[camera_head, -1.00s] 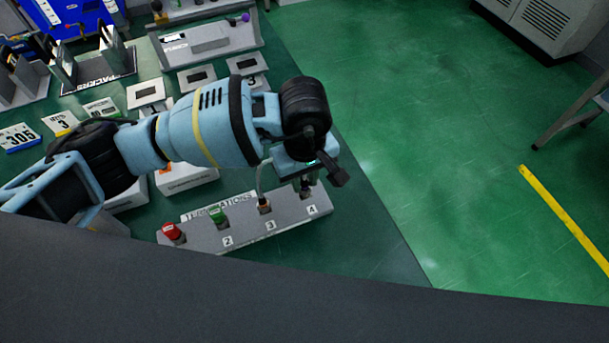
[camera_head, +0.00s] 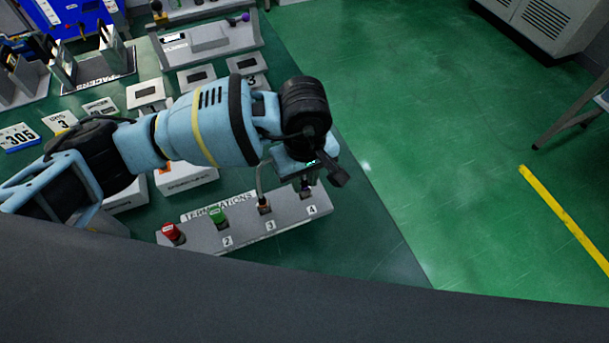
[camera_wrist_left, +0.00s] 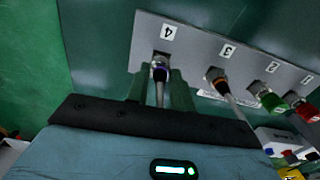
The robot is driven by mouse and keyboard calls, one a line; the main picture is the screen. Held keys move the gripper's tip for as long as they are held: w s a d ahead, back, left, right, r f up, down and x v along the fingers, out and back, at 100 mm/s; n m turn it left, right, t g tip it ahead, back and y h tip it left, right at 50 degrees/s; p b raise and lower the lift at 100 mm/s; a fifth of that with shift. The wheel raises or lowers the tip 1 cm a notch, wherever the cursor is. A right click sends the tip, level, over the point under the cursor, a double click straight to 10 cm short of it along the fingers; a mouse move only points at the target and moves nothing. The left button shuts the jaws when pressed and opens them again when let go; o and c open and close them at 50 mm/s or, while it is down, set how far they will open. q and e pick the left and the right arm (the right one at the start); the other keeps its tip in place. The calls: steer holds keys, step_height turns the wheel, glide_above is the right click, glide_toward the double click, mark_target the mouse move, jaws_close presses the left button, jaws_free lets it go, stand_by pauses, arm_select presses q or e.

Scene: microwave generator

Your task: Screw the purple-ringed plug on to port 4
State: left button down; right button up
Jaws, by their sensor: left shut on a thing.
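The grey terminations block (camera_head: 245,230) has ports numbered up to 4, with port 4 at its right end. The purple-ringed plug (camera_wrist_left: 160,72) is at port 4 (camera_wrist_left: 163,55) in the left wrist view, lined up with it; I cannot tell how far it is threaded on. My left gripper (camera_wrist_left: 160,88) is shut on this plug, one finger on each side, its cable running back between the fingers. In the head view the left gripper (camera_head: 305,182) is over port 4, and my wrist partly hides the plug. My right gripper does not show.
Port 3 holds an orange-ringed plug with a cable (camera_wrist_left: 220,80), close beside my left gripper. A green cap (camera_head: 218,217) sits at port 2 and a red cap (camera_head: 171,231) at the left end. Number plates and trays stand behind. Open floor lies to the right.

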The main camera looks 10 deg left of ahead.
arm_select(q)
steer(key=shift+f, duration=0.55)
steer(key=c, duration=1.1)
jaws_free()
steer(key=shift+c, duration=0.2)
step_height(320, 180, up, 8)
steer(key=shift+f+b, duration=0.1)
steer(key=shift+b, duration=0.25)
